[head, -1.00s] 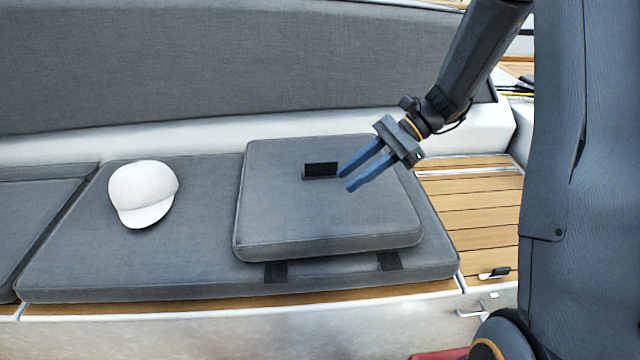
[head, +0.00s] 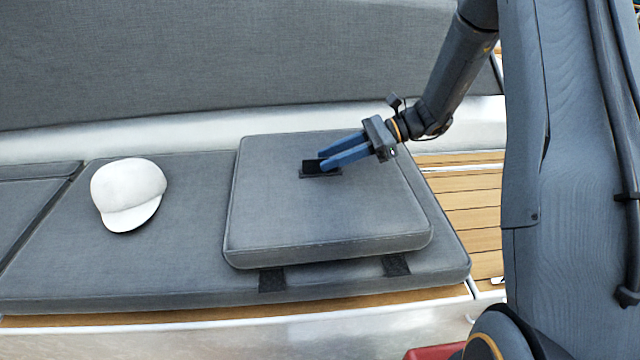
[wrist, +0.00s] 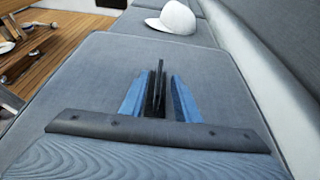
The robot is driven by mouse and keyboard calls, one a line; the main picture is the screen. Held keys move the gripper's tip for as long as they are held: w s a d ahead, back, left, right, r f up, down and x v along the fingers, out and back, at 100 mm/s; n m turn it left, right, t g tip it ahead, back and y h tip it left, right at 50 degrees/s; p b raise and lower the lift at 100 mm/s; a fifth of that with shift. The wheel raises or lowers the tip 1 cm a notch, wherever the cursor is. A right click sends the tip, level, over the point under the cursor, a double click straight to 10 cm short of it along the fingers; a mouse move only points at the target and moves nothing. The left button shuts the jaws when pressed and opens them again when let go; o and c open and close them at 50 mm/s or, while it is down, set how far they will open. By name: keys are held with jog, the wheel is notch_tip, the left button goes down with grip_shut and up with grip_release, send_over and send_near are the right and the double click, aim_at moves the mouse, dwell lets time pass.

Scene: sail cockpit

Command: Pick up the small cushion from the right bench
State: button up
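The small cushion (head: 285,215) is a grey square pad lying flat on the larger bench cushion (head: 150,265). A dark upright tab (head: 314,168) stands on its top. My gripper (head: 322,168) is at the tab, with its blue fingers pointing left and apart. In the wrist view the tab (wrist: 158,85) stands between the two open fingers, with a gap visible on each side. The small cushion also fills much of the wrist view (wrist: 90,85).
A white cap (head: 128,190) lies on the bench cushion left of the small cushion. The grey backrest (head: 220,60) rises behind the bench. Wooden slats (head: 468,205) show to the right. A red thing (head: 432,352) shows at the bottom edge.

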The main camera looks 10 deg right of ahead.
aim_at(320, 159)
jog(key=shift+x, duration=1.6)
grip_shut()
jog(key=shift+r, duration=0.1)
